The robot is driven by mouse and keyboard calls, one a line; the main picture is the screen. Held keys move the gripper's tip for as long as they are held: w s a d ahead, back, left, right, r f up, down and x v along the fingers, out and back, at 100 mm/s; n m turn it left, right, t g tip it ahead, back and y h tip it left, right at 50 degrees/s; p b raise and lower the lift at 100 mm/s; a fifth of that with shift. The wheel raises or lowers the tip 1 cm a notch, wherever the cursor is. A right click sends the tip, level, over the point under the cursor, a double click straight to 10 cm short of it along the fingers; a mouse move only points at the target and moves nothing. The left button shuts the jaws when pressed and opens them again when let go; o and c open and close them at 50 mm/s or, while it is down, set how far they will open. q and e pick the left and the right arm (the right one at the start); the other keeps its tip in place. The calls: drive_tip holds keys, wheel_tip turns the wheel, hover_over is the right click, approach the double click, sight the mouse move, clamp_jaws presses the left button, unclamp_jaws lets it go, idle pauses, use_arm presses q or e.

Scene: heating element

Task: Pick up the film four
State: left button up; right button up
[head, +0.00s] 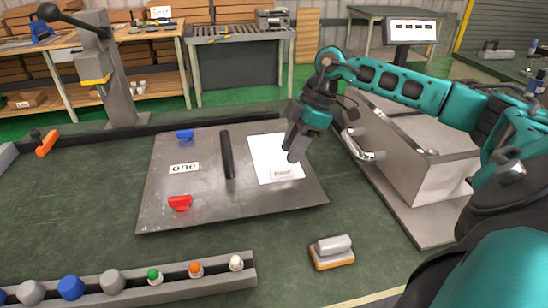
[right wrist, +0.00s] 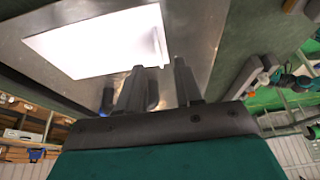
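The white film (head: 268,150) lies flat on a grey metal plate (head: 215,210), right of the black bar. A small label with unclear lettering (head: 287,174) is at its near edge. In the right wrist view the film (right wrist: 95,42) shows bright white. My right gripper (head: 292,157) points down at the film's right edge in the head view. In the right wrist view its fingers (right wrist: 166,78) are apart with nothing seen between them. Whether the fingertips touch the film or plate I cannot tell. My left gripper is not in view.
The plate also carries a black bar (head: 227,155), a label reading "one" (head: 184,168), a blue clip (head: 184,135) and a red clip (head: 180,203). A grey block (head: 332,252) lies in front. A metal box (head: 415,150) stands right. A button rail (head: 190,281) runs along the front.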

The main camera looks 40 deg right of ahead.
sight(282, 164)
drive_tip(key=shift+x, duration=2.75)
drive_tip(key=shift+w+a+r, duration=0.1)
drive_tip(key=shift+a+r, duration=0.05)
clamp_jaws()
